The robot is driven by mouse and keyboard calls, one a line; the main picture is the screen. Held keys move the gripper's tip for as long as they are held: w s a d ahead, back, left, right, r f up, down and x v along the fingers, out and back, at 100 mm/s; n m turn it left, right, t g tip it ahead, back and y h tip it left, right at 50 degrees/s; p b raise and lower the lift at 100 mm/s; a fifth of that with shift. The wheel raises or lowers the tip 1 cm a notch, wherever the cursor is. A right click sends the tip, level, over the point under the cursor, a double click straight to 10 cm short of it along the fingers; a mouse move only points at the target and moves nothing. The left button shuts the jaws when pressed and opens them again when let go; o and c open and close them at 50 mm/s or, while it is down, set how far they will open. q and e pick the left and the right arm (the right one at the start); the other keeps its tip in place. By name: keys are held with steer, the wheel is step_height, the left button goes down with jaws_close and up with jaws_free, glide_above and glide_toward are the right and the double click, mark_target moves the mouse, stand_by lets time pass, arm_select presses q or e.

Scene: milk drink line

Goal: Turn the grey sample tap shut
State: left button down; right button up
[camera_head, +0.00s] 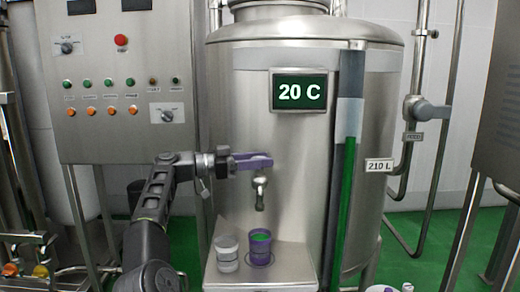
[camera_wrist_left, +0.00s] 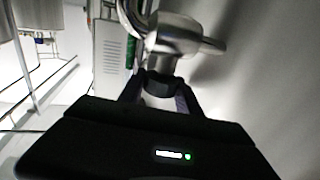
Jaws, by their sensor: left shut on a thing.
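The grey sample tap (camera_head: 260,190) sticks out from the front of the steel tank, its spout pointing down. My left gripper (camera_head: 260,161), with purple fingers, reaches in from the left and is shut on the top of the tap, at its handle. In the left wrist view the tap's metal body (camera_wrist_left: 174,34) lies just beyond the fingertips (camera_wrist_left: 160,88), which close around a dark handle end. The fingers mostly hide the handle, so its exact angle is hard to tell.
A purple cup (camera_head: 261,237) with green inside stands below the spout on a steel shelf (camera_head: 285,270). A grey-white cup (camera_head: 226,242) stands left of it. A control panel (camera_head: 125,100) hangs at left. A green level tube (camera_head: 346,190) and side valve (camera_head: 425,108) are at right.

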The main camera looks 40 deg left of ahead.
stand_by(0.3)
arm_select(q)
steer(key=c, duration=0.8)
jaws_free()
steer(key=shift+c, duration=0.2)
steer(key=shift+s, duration=0.1)
steer(key=shift+s+a+r, duration=0.1)
steer(key=shift+s+a, duration=0.25)
steer(key=shift+a, duration=0.1)
steer(key=p+v, duration=0.4)
steer(key=v, duration=0.2)
steer(key=shift+s+a, duration=0.2)
steer(key=shift+s, duration=0.1)
